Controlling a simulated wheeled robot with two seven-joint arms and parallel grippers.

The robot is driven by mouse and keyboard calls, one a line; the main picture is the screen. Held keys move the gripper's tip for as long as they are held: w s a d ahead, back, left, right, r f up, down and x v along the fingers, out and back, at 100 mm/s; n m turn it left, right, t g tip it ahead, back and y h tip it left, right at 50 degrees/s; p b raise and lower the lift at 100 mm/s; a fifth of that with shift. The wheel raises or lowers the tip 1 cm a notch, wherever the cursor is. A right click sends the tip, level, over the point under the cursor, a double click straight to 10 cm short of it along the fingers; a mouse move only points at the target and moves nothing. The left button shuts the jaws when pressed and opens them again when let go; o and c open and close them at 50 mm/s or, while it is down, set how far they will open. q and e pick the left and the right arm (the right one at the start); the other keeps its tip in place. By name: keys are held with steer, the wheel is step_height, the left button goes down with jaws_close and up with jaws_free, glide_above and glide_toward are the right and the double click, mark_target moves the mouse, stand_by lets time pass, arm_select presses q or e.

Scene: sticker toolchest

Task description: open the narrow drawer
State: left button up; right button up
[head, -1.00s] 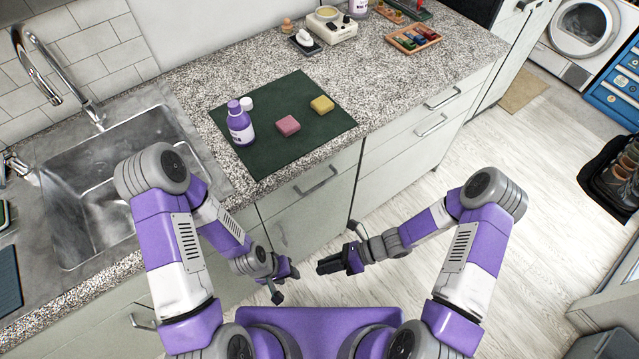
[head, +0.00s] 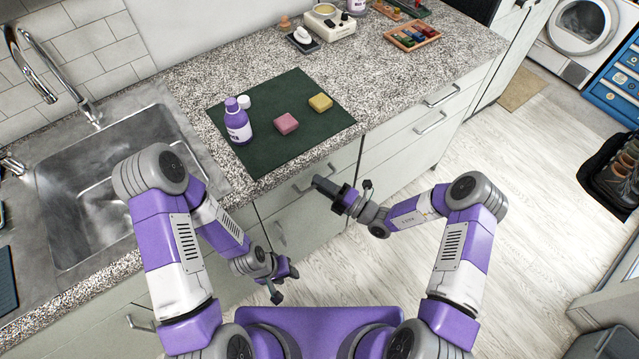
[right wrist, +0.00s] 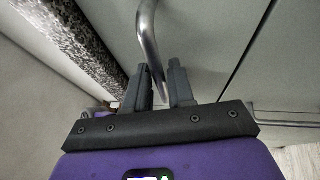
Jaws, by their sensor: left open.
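The narrow drawer (head: 296,208) is a pale front under the counter edge, closed, with a grey bar handle (head: 303,188). My right gripper (head: 326,187) is at this handle. In the right wrist view the curved metal handle (right wrist: 149,35) runs down between the two dark fingers of my right gripper (right wrist: 160,78). Part of the handle is hidden behind the gripper in the head view. My left gripper (head: 284,283) is open and empty, low in front of the cabinets, away from the drawer.
A green mat (head: 262,150) on the counter holds a purple bottle (head: 237,124), a pink block (head: 286,123) and a yellow block (head: 320,102). The sink (head: 90,190) is at the left. Wider drawers (head: 410,132) stand right of the narrow one.

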steer(key=shift+w+a, duration=0.15)
steer(key=shift+a, duration=0.15)
jaws_close()
steer(key=shift+d, duration=0.1)
